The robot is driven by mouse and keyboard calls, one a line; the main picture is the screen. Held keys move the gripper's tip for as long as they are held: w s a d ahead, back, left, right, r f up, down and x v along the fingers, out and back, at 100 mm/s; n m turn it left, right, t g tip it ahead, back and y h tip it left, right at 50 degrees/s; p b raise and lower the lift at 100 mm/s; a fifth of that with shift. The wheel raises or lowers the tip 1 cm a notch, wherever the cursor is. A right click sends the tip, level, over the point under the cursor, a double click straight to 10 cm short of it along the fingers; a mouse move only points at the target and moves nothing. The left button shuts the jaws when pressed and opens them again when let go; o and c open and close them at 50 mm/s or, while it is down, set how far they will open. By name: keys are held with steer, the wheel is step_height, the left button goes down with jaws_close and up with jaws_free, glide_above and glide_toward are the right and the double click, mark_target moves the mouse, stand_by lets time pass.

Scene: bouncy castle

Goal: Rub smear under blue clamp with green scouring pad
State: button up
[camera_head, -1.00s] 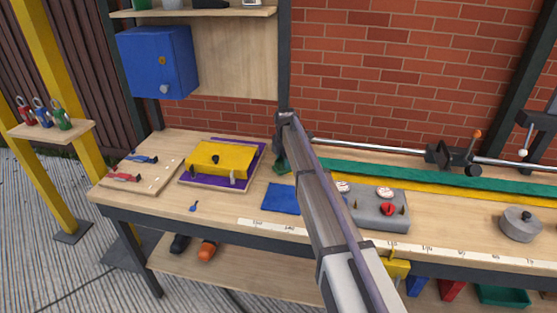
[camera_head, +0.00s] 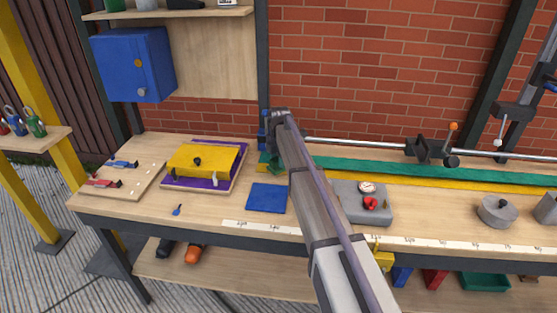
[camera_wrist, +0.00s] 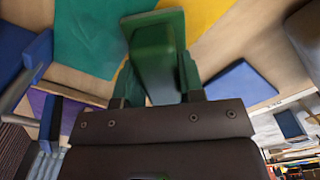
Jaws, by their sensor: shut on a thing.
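My gripper (camera_wrist: 156,97) is shut on the green scouring pad (camera_wrist: 154,50), a dark green block that points away from the wrist. In the head view the pad (camera_head: 275,166) shows in part beside my arm, near the left end of the teal strip. The blue clamp (camera_head: 264,128) shows in part just left of my wrist, at the left end of the metal rail. A blue part at the left of the wrist view (camera_wrist: 38,58) looks like the same clamp. I cannot make out the smear. Whether the pad touches the bench is unclear.
Teal (camera_head: 350,167) and yellow (camera_head: 340,180) strips run along the bench under the rail. A blue mat (camera_head: 266,198), a yellow-topped tray (camera_head: 203,160) and a grey gauge block (camera_head: 362,207) lie nearby. The brick wall (camera_head: 380,70) stands close behind.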

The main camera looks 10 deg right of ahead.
steer(key=shift+r+p, duration=2.45)
steer(key=shift+r, duration=0.35)
step_height(320, 180, up, 3)
steer(key=p, duration=0.3)
steer(key=shift+r, duration=0.15)
